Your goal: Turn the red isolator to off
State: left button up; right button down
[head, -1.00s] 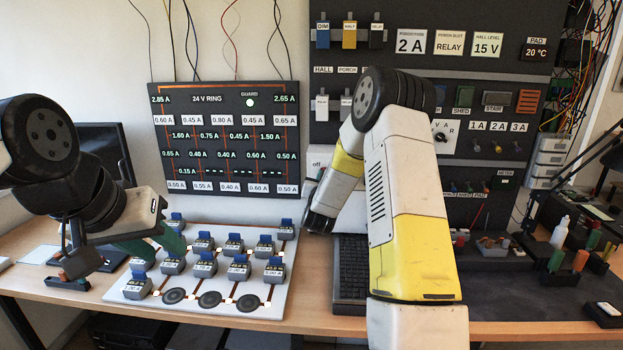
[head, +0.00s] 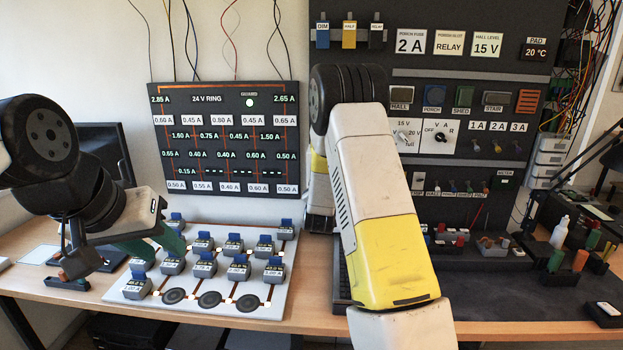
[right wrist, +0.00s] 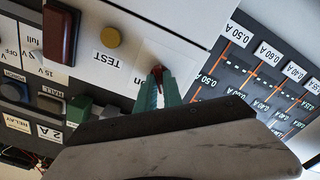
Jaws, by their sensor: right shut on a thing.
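The red isolator (right wrist: 157,71) shows as a small red handle on a pale plate in the right wrist view. The green fingertips of my right gripper (right wrist: 158,88) are shut on it, one on each side. The lettering beside the plate is mostly covered, so I cannot read its setting. In the head view the isolator and the right fingertips are hidden behind my right arm.
In the right wrist view a yellow button (right wrist: 110,37) marked TEST and a dark red rocker (right wrist: 60,33) sit close by. The 24 V ring panel (head: 224,138) hangs left of my right arm. The white board (head: 270,300) with several blue-topped blocks lies on the table.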

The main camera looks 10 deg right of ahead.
jog(key=shift+f+n, duration=0.1)
jog(key=shift+n, duration=0.5)
jog(key=c, duration=1.5)
grip_release()
jog(key=v, duration=0.8)
jog(key=shift+w, duration=0.1)
